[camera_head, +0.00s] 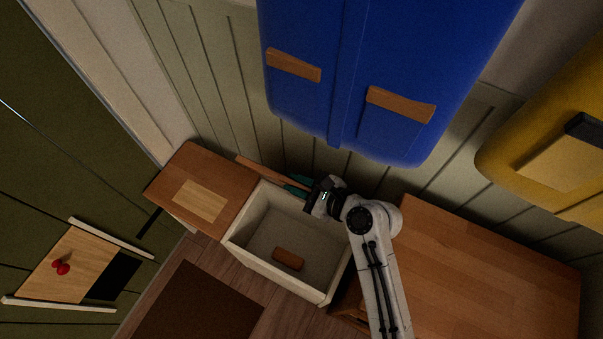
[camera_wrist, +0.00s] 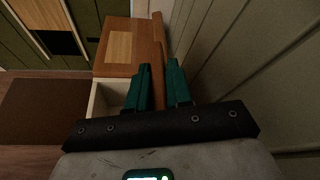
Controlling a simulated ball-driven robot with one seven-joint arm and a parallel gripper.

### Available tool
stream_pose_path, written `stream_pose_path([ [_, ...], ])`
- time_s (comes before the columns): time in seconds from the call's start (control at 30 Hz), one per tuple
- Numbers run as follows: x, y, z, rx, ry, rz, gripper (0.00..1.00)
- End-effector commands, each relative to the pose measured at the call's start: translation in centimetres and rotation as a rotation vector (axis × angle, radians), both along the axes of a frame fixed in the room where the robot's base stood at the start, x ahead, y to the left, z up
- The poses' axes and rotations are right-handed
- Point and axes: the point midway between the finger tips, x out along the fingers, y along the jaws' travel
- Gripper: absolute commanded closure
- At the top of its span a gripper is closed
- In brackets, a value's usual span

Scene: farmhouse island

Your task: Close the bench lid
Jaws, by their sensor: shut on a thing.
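The bench lid (camera_head: 262,170) is wooden and stands raised, seen nearly edge-on, along the wall side of the open bench box (camera_head: 238,232). In the wrist view the lid (camera_wrist: 158,42) is a narrow wooden strip running between the green fingers. My gripper (camera_head: 294,185) is at the lid's edge, over the back of the box. In the wrist view my gripper (camera_wrist: 160,68) is shut on the lid, with one finger on each side. The white-walled box is open and a brown block (camera_head: 288,259) lies on its floor. My arm hides the box's back right corner.
A wooden bench top with a pale panel (camera_head: 200,201) is left of the box. A wider wooden top (camera_head: 490,270) is at the right. Blue (camera_head: 365,60) and yellow (camera_head: 545,150) hanging things are on the wall above. A dark mat (camera_head: 195,305) lies in front.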

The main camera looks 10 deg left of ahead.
Motion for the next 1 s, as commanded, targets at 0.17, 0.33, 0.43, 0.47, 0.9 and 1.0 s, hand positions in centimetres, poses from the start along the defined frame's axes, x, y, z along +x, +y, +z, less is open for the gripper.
stream_pose_path([
  [0.17, -1.58, 0.48, -0.53, -0.021, -0.045, 0.0, 1.0],
  [0.33, -1.59, 0.48, -0.6, -0.023, -0.05, 0.0, 1.0],
  [0.43, -1.57, 0.47, -0.6, -0.022, -0.049, 0.0, 1.0],
  [0.47, -1.56, 0.47, -0.59, -0.022, -0.049, 0.0, 0.79],
  [0.9, -1.55, 0.42, -0.49, -0.021, -0.05, 0.0, 0.6],
  [1.0, -1.8, -0.07, -0.26, -0.02, -0.048, -0.002, 0.6],
])
